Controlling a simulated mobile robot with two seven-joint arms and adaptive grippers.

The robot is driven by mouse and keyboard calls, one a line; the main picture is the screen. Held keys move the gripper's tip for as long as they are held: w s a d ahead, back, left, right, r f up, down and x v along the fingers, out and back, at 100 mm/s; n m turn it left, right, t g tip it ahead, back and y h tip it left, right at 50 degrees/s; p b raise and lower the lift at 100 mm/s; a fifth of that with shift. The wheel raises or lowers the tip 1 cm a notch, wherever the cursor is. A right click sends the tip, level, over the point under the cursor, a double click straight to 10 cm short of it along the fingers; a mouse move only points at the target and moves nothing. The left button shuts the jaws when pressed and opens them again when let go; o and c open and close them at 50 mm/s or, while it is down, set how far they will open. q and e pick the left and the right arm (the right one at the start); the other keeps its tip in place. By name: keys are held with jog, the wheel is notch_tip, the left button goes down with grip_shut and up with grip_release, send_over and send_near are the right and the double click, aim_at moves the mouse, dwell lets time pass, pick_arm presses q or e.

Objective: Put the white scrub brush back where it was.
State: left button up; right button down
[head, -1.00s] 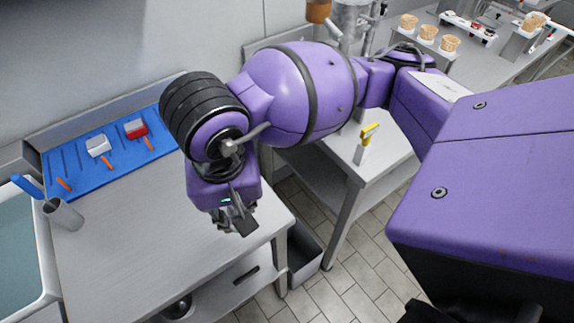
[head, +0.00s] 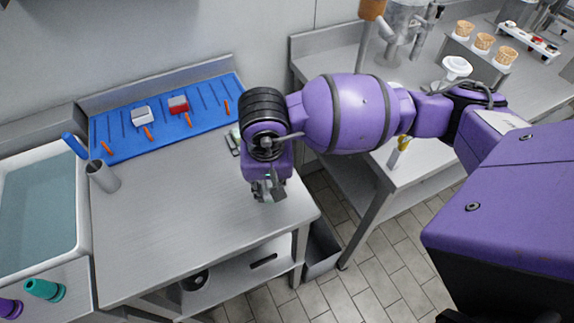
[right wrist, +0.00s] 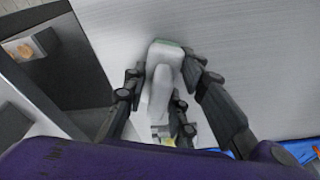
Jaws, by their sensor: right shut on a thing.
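My right gripper (head: 268,190) is over the right part of the near steel table (head: 190,215). In the right wrist view, my right gripper (right wrist: 162,100) is shut on a white scrub brush (right wrist: 161,82), with its dark fingers on both sides of it. The brush is pale, with a long handle-like part and a green edge at its far end. The steel surface shows behind it; I cannot tell whether the brush touches it. In the head view the brush is mostly hidden by the gripper. My left gripper is not in view.
A blue mat (head: 110,148) at the table's back holds a white-headed tool (head: 141,114) and a red-headed one (head: 179,103). A grey cup (head: 104,178) stands by the sink (head: 84,230). The table's middle is clear.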

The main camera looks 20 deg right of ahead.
jog(key=shift+r, duration=0.1)
jog(key=shift+f, duration=0.2)
jog(key=c, duration=1.4)
grip_release()
jog(key=shift+c, duration=0.2)
jog(key=shift+r, duration=0.1)
jog(key=shift+a+r, duration=0.1)
jog(key=shift+r, duration=0.4)
jog(key=r, duration=0.3)
jog(key=s+r, duration=0.1)
jog(key=r, duration=0.7)
jog(key=shift+s+a+r, duration=0.1)
jog(key=shift+s+a, duration=0.15)
jog(key=shift+s, duration=0.1)
